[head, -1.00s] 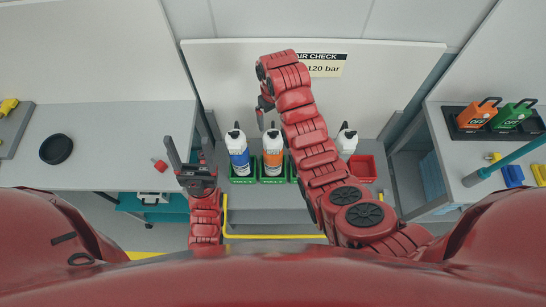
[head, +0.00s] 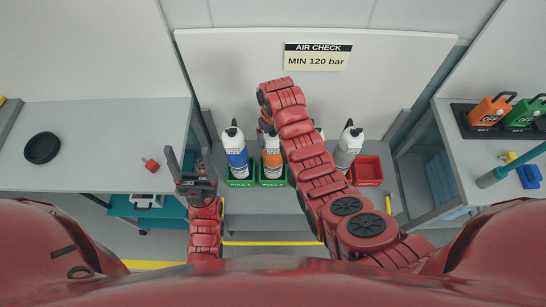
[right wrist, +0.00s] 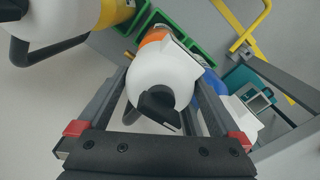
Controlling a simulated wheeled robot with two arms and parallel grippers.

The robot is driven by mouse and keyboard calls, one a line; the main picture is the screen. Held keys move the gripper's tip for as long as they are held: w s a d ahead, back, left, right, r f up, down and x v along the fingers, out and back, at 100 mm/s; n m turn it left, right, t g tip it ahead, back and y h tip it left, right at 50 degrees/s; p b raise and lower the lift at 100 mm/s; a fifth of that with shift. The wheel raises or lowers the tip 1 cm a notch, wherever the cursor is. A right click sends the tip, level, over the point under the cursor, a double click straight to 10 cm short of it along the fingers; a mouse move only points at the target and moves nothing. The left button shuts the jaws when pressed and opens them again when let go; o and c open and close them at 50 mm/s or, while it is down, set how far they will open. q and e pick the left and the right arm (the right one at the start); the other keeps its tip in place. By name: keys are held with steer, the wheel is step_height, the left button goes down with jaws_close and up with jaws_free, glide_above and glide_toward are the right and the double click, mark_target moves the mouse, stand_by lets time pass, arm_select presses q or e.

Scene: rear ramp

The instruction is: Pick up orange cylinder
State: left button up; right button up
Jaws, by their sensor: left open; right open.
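The orange cylinder (head: 272,160) has a white shoulder and a black valve. It stands in a green holder (head: 273,183) in the head view, with its top partly hidden by my right arm. In the right wrist view its white shoulder and black valve (right wrist: 158,106) lie between the two fingers of my right gripper (right wrist: 163,80), which is open. I cannot tell whether either finger touches it. My left gripper (head: 188,163) is open and empty, pointing up, left of the cylinders.
A blue cylinder (head: 236,156) stands just left of the orange one. Another white-topped cylinder (head: 348,148) stands right of my arm, by a red bin (head: 367,170). In the right wrist view a yellow cylinder (right wrist: 90,18) is close by. A sign board (head: 317,57) stands behind.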

steer(key=shift+f, duration=0.75)
jaws_close()
